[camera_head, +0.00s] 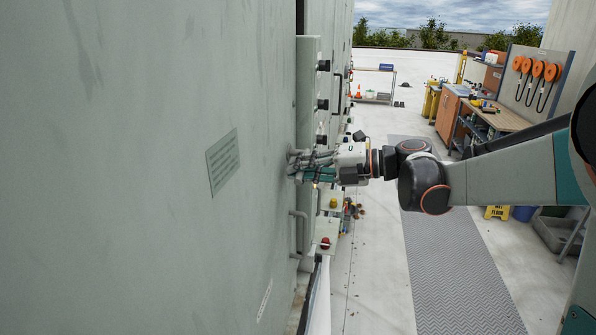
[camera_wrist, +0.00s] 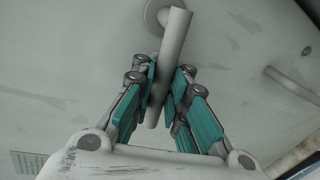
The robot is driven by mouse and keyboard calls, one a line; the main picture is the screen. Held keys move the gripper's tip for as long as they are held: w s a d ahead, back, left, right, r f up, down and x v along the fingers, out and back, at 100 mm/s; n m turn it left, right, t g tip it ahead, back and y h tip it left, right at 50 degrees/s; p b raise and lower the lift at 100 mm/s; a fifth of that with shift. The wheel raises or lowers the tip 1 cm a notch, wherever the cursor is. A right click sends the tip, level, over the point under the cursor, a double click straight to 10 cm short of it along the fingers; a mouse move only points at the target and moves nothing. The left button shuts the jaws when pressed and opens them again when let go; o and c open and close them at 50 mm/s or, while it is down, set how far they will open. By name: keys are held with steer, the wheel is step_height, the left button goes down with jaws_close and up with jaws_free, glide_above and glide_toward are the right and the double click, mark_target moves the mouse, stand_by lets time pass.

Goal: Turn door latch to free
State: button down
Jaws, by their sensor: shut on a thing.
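The door latch (camera_wrist: 174,38) is a grey bar handle on a round base on the pale grey-green panel. In the wrist view it runs down from the top, slightly tilted, between the fingers. My gripper (camera_wrist: 165,92) has its teal-padded fingers shut on the latch bar, on both sides of it. In the head view my gripper (camera_head: 304,166) reaches from the right to the panel and hides most of the latch.
A second grey handle (camera_head: 301,228) is fixed lower on the panel and also shows at the right of the wrist view (camera_wrist: 290,83). A box with a red button (camera_head: 325,243) juts out below. A workbench (camera_head: 503,118) stands right. The walkway mat (camera_head: 450,260) is clear.

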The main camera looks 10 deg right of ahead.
steer(key=shift+r, duration=0.25)
stand_by(0.3)
steer(key=c, duration=1.6)
jaws_free()
steer(key=shift+d, duration=0.1)
steer(key=v, duration=1.2)
steer(key=shift+w, duration=0.1)
